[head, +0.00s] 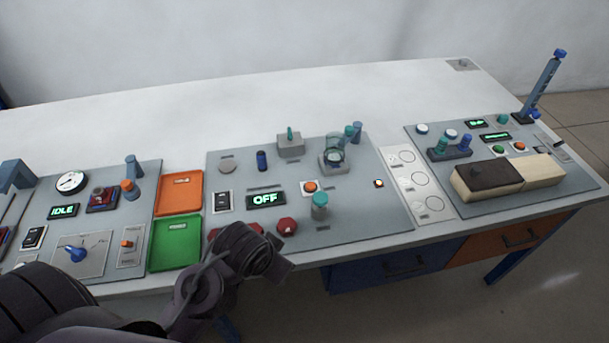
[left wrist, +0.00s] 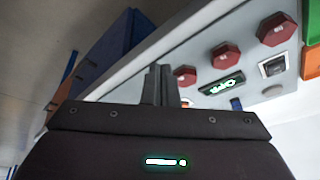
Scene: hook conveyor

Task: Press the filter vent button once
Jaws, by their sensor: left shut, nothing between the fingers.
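The middle grey panel (head: 390,215) carries an orange-red button (head: 310,187) on a light plate, beside a green-lit OFF display (head: 266,200). Any label naming a filter vent button is too small to read. Red hexagonal knobs or buttons, one of them clear of my arm (head: 287,227), line the panel's front edge. My left gripper (head: 284,268) is at the front edge of the bench, in front of these red parts; its fingers are mostly hidden. In the left wrist view its fingers (left wrist: 160,70) are together and empty, with the red parts (left wrist: 225,55) and OFF display (left wrist: 222,85) beyond. My right gripper is out of view.
A teal-capped post (head: 320,205) stands right of the red parts. Orange (head: 180,193) and green (head: 175,242) trays lie left of the panel.

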